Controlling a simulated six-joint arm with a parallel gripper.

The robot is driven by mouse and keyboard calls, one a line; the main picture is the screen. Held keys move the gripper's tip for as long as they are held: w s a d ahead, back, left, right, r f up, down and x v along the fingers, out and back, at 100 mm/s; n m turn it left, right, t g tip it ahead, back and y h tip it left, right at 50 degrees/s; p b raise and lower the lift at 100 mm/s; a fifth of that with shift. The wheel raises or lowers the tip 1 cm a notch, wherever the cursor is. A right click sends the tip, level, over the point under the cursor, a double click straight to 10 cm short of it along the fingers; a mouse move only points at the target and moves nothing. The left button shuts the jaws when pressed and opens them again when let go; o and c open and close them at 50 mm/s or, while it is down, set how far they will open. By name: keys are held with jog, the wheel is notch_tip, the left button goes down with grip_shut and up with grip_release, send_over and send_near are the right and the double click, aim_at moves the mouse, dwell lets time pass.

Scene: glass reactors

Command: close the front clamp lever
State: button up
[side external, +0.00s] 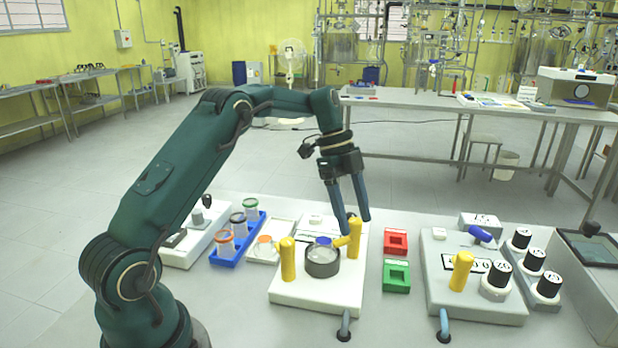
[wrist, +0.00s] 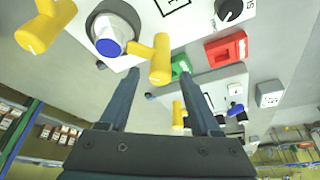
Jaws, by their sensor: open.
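The reactor base is a white plate (side external: 290,293) with a dark round vessel ring (side external: 322,264) and a blue cap inside it. Two yellow clamp levers flank the ring. The left lever (side external: 288,262) stands upright. The right lever (side external: 354,238) stands upright with a short yellow arm reaching toward the ring. In the wrist view the ring (wrist: 112,22) is at the top, with one lever (wrist: 44,28) at left and the other (wrist: 160,58) just ahead of my fingers. My gripper (side external: 356,225) is open around the top of the right lever; contact cannot be told. Which lever is the front one is unclear.
Red (side external: 395,241) and green (side external: 396,276) blocks lie right of the plate. Farther right is a panel (side external: 440,300) with a yellow lever and black knobs. A blue rack (side external: 236,238) with vials stands to the left. A blue hooked pipe (side external: 344,326) is at the plate's near edge.

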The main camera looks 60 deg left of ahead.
aim_at(345, 239)
jog(key=n+t, duration=0.1)
jog(key=n, duration=0.3)
jog(key=shift+s+d+t+y, duration=0.1)
jog(key=shift+s+t+y, duration=0.1)
jog(key=shift+t+y, duration=0.2)
jog(key=n+y, duration=0.1)
jog(key=n, duration=0.3)
jog(key=shift+t, duration=0.4)
jog(key=n+t+y, duration=0.1)
jog(key=n, duration=0.3)
jog(key=shift+d, duration=0.15)
jog(key=n+y, duration=0.1)
jog(key=n, duration=0.2)
jog(key=shift+n+y, duration=0.3)
jog(key=shift+y, duration=0.1)
jog(key=v, duration=0.4)
jog(key=shift+s+r, duration=0.1)
jog(key=shift+r, duration=0.2)
jog(key=s+d+r+m+t, duration=0.1)
jog(key=s+d+r+t, duration=0.1)
jog(key=s+d+r, duration=0.45)
jog(key=s+f, duration=0.2)
jog(key=s, duration=0.4)
jog(key=s+d+f+n, duration=0.1)
jog(key=s+f, duration=0.1)
jog(key=s, duration=0.5)
jog(key=shift+d+f+g, duration=0.25)
jog(key=shift+f+g, duration=0.15)
jog(key=shift+s, duration=0.1)
